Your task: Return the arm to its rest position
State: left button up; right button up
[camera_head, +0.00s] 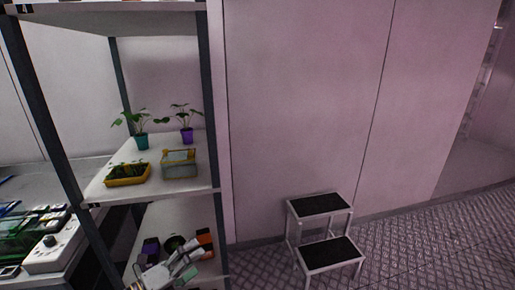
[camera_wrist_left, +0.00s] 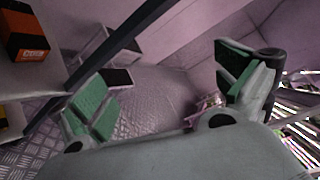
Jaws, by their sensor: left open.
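My left gripper (camera_head: 188,262) shows at the bottom of the head view, in front of the lower part of the shelf rack. In the left wrist view its two green-padded fingers (camera_wrist_left: 165,95) stand wide apart with nothing between them, and the patterned floor shows through the gap. Most of my left arm is outside the head view. My right gripper is in neither view.
The rack (camera_head: 212,110) holds two potted plants (camera_head: 142,141), a yellow tray of seedlings (camera_head: 128,174) and a yellow-rimmed basket (camera_head: 180,164). An orange box (camera_wrist_left: 24,40) sits near the gripper. A step stool (camera_head: 322,207) stands right; floor beyond is clear.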

pick_arm(q)
jog(key=w+a+r+n+t+y, duration=0.3)
jog(key=a+n+t+y, duration=0.35)
jog(key=n, duration=0.55)
jog(key=s+a+f+n+g+y, duration=0.3)
jog(key=a+f+n+g+y, duration=0.25)
jog(key=n+y, duration=0.35)
jog(key=s+d+f+n+g+h, duration=0.2)
jog(key=s+d+f+n+g, duration=0.25)
jog(key=s+f, duration=0.3)
jog(key=s+d+f+n+g+h, duration=0.2)
jog(key=s+d+f+n+g, duration=0.1)
jog(key=s+f+g, duration=0.5)
notch_tip(320, 180, down, 23)
jog(key=t, duration=0.2)
jog(key=s+a+f, duration=0.2)
jog(key=s+f, duration=0.3)
jog(key=f, duration=0.5)
jog(key=s+a+f, duration=0.2)
jog(key=s+f, duration=0.3)
jog(key=f, duration=0.5)
jog(key=s+r+g+p, duration=0.2)
jog(key=s+r+p, duration=1.4)
jog(key=p, duration=0.8)
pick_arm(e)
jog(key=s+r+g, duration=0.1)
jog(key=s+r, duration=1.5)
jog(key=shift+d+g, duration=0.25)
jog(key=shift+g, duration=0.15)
